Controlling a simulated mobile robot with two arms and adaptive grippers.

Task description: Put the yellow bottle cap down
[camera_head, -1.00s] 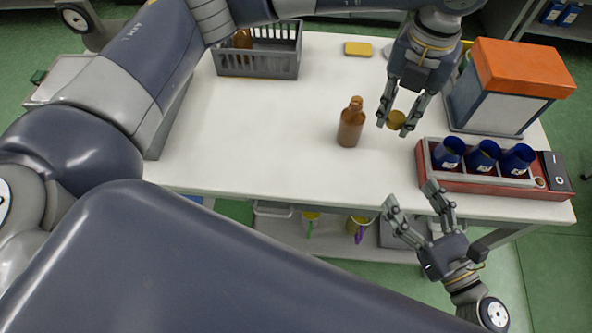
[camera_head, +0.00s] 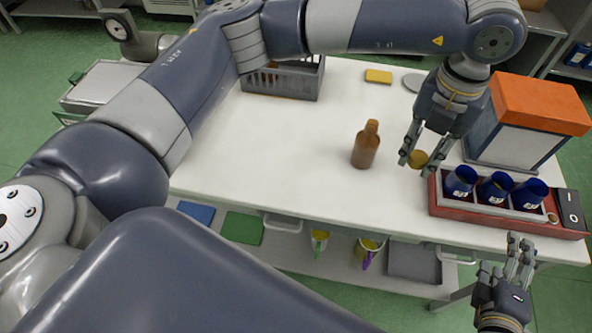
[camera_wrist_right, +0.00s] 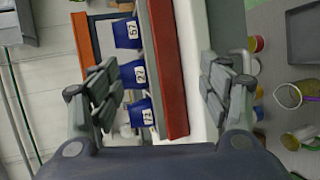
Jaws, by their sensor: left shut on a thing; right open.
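The yellow bottle cap (camera_head: 418,159) is between the fingertips of my left gripper (camera_head: 425,162) in the head view. The gripper is shut on it, over the white table, just left of the red rack; I cannot tell whether the cap touches the tabletop. A brown bottle (camera_head: 366,147) stands upright to the left of the cap, apart from it. My right gripper (camera_head: 520,252) is open and empty, in front of the table's front edge at the right. Its spread fingers also show in the right wrist view (camera_wrist_right: 165,95).
A red rack (camera_head: 450,208) with blue cups stands at the table's front right. Behind it is an orange-lidded box (camera_head: 540,103). A yellow block (camera_head: 378,76), a round grey disc (camera_head: 413,82) and a grey basket (camera_head: 285,83) are at the back. The table's left middle (camera_head: 270,140) is clear.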

